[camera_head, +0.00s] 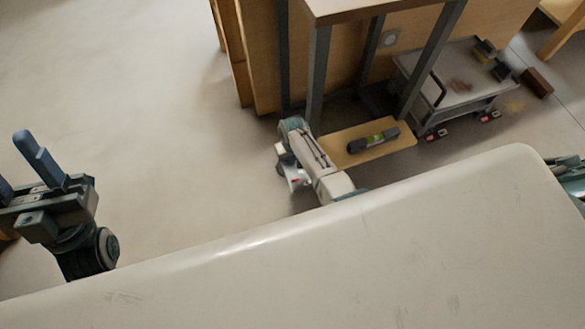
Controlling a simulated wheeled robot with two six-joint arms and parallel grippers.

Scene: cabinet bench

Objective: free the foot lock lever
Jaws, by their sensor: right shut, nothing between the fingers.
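A grey trolley (462,82) stands at the upper right. Small red foot levers show low at its wheels, at the near corner (432,136) and farther right (490,117); they are too small to tell whether they are up or down. My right arm reaches out past the pale surface in the middle. My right gripper (292,179) points down to the floor, left of and apart from the trolley, shut and empty; its fingers are largely hidden. My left gripper (22,172) is at the left edge, its blue fingers apart, with nothing between them.
A wooden bench with grey legs (318,75) stands between my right arm and the trolley. Its low wooden shelf (397,147) holds a black level with a green vial (373,140). The floor at left is clear.

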